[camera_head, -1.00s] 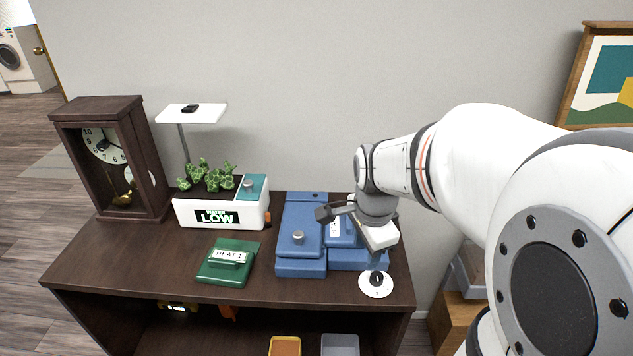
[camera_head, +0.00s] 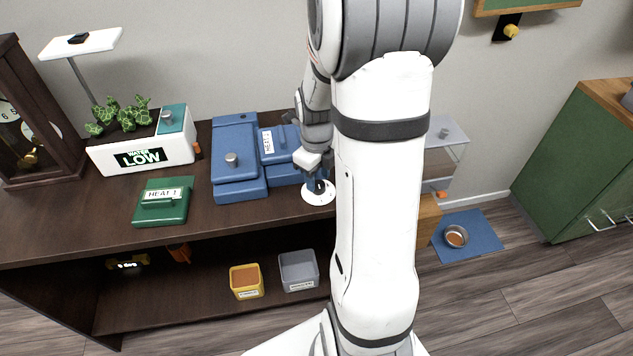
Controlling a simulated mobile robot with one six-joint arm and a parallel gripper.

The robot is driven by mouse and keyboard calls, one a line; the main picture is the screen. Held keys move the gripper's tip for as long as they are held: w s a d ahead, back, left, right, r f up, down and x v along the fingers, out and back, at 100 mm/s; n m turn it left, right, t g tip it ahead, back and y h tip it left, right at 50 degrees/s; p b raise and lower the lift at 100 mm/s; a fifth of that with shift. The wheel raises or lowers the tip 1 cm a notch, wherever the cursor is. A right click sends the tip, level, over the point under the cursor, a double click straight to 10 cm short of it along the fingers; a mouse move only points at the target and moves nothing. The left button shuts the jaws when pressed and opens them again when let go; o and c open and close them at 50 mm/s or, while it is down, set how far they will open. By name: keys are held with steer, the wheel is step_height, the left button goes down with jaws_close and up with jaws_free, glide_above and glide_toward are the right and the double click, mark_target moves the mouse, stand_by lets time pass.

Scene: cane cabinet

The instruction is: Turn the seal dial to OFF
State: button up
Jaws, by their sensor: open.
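A round white dial plate (camera_head: 318,197) with a dark knob lies on the cabinet top near its front right edge, beside the blue appliance (camera_head: 236,187). It appears to be the seal dial; its markings are too small to read, so its setting cannot be told. My gripper (camera_head: 318,183) points down right over the dial, with its open jaws at the knob. Whether the fingers touch the knob cannot be told. My arm hides the area to the right of the dial.
The blue appliance and a green HEAT 1 block (camera_head: 163,202) stand left of the dial. A white planter (camera_head: 140,155) reads LOW. A clock (camera_head: 35,110) stands far left. Yellow (camera_head: 246,281) and grey (camera_head: 298,270) bins sit on the lower shelf. The cabinet top's front strip is clear.

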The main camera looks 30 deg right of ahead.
mark_target(318, 187)
steer(key=shift+f, duration=1.35)
steer(key=shift+c, duration=0.5)
steer(key=c, duration=0.6)
